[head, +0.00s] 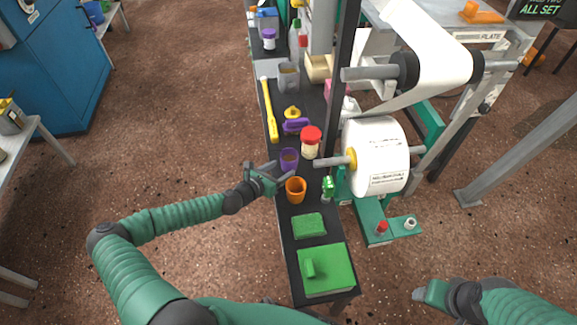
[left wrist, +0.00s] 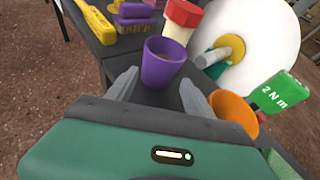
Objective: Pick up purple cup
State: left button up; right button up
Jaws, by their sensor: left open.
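The purple cup (head: 289,159) stands upright on the narrow dark bench, between an orange cup and a red-lidded jar. It also shows in the left wrist view (left wrist: 162,64), just beyond and between my fingertips. My left gripper (head: 270,175) is open and empty, at the bench's left edge, close to the cup; in the left wrist view (left wrist: 158,92) its two fingers point at the cup. I cannot tell whether they touch it. My right gripper (head: 420,295) is at the lower right, away from the bench; its jaw state is unclear.
The orange cup (head: 296,190) stands close to the left gripper, in front of the purple cup. The red-lidded jar (head: 311,143) is behind right. A green 2 N m tool (left wrist: 282,92) and a large white roll (head: 374,156) stand to the right. Green items (head: 309,225) lie nearer.

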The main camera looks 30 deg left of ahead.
aim_at(284, 167)
pick_arm(q)
jog(key=b+x, duration=0.2)
jog(key=x, duration=0.2)
jog(key=shift+w+d+f+b, duration=0.1)
jog(key=shift+w+f+b, duration=0.1)
jog(key=shift+b, duration=0.1)
jog(key=shift+w+f, duration=0.1)
jog(key=shift+w, duration=0.25)
jog(key=shift+a, duration=0.3)
jog(key=shift+d, duration=0.25)
jog(key=c, duration=0.6)
jog(key=shift+a, duration=0.1)
jog(key=c, duration=0.7)
